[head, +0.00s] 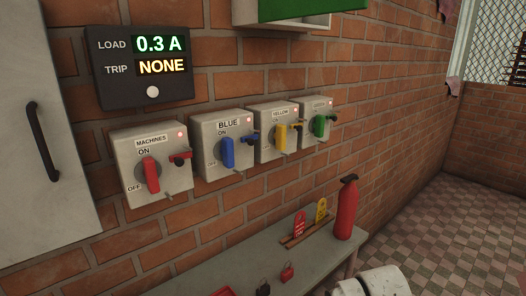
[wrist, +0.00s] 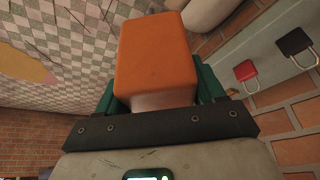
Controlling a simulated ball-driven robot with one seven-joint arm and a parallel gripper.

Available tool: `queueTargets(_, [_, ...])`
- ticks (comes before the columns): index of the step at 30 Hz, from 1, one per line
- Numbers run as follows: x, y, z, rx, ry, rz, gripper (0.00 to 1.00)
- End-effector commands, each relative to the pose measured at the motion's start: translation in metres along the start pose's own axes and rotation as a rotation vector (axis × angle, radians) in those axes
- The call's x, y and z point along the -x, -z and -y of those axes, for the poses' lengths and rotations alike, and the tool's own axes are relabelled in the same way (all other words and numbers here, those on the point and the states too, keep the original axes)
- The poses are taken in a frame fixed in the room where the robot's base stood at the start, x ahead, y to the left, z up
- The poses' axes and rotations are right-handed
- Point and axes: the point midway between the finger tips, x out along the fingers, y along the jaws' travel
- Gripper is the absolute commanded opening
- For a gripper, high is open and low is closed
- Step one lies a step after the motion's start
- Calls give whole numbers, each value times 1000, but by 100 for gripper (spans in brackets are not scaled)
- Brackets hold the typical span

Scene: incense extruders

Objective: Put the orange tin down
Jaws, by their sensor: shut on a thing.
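The orange tin (wrist: 156,55) fills the upper middle of the wrist view, with its flat orange face towards the camera. My gripper (wrist: 157,90) is shut on it, with a green finger at each side of the tin. The tin is in the air; no surface is seen touching it. The tiled floor shows beyond it on the left and the grey bench on the right. The head view does not show the tin or my fingers.
The grey bench (head: 206,265) runs along the brick wall. On it are a red padlock (head: 287,272), a black padlock (head: 263,289), a tag rack (head: 303,233) and a red extinguisher (head: 346,208). Switch boxes (head: 225,145) hang above. Tiled floor (head: 455,240) lies open at right.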

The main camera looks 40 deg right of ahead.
Motion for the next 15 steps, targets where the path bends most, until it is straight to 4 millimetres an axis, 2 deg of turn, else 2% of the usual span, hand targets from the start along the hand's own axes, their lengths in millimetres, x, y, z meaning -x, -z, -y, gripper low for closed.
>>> queueTargets(1, [-8,-11,27,85,32,5,31])
queueTargets(6, [-28,-51,107,341,139,4,31])
queueTargets(9, [-36,-81,146,475,194,4,31])
queueTargets(12, [-42,-109,177,586,240,3,31])
queueTargets(15, [-44,-132,198,666,275,2,31])
